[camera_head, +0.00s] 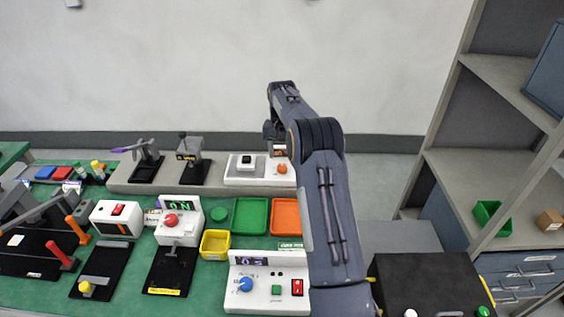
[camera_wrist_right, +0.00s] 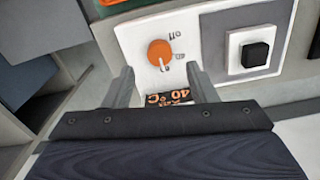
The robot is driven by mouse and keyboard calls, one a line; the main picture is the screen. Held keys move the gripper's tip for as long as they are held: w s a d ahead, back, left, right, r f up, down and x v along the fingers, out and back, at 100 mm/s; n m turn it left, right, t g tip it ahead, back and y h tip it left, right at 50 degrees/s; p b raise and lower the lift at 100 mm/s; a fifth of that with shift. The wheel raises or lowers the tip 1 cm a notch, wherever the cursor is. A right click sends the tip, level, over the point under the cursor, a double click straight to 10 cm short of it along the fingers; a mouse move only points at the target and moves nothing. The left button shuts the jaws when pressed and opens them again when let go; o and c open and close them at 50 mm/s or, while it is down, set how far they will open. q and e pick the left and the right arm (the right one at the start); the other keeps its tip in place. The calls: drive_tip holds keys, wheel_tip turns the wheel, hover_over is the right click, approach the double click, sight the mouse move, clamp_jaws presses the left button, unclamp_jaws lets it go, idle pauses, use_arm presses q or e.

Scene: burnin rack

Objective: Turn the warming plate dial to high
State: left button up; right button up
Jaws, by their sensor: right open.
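The warming plate dial is an orange knob (camera_head: 282,169) on the right part of a white panel at the back of the bench. In the right wrist view the dial (camera_wrist_right: 160,53) shows large, with small lettering around it. A pale mark is at its lower edge; which setting it points to is hard to read. My right gripper (camera_head: 274,134) is above and behind the dial in the head view. In the wrist view its open fingers (camera_wrist_right: 160,80) stand either side, short of the knob, with nothing between them.
A black button (camera_head: 246,160) sits beside the dial on the panel. An orange-on-black display (camera_wrist_right: 168,97) reading 40 °C lies near the fingertips. Green (camera_head: 251,216) and yellow (camera_head: 215,245) trays, levers and other panels crowd the bench. A shelf rack (camera_head: 480,160) stands at right.

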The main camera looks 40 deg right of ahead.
drive_tip(key=shift+r, duration=1.4)
drive_tip(key=shift+s+f, duration=0.1)
